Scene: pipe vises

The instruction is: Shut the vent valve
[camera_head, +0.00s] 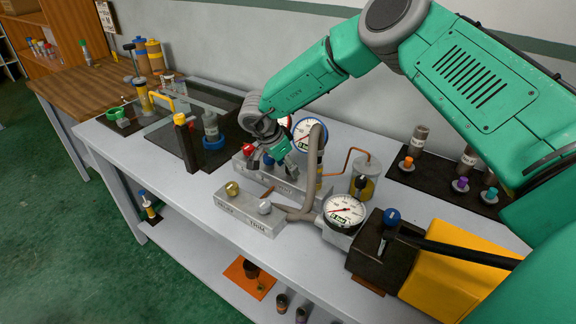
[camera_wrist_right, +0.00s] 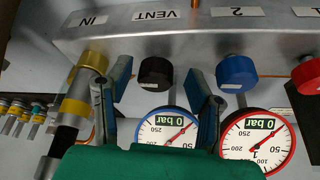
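The vent valve's black knob (camera_wrist_right: 156,73) is below the upside-down VENT label on the metal manifold (camera_wrist_right: 190,35) in the right wrist view. My right gripper (camera_wrist_right: 160,76) is open, with one finger on each side of the black knob and a visible gap at both sides. In the head view my right gripper (camera_head: 277,158) is over the manifold (camera_head: 290,190) and hides the black knob. Blue (camera_wrist_right: 236,72) and red (camera_wrist_right: 307,75) knobs sit under labels 2 and 1. My left gripper is not in view.
A blue-rimmed gauge (camera_head: 310,136) and a bent grey pipe (camera_head: 317,170) stand close beside my right gripper. Another gauge (camera_head: 344,210) stands at the front right, next to a black block (camera_head: 380,258).

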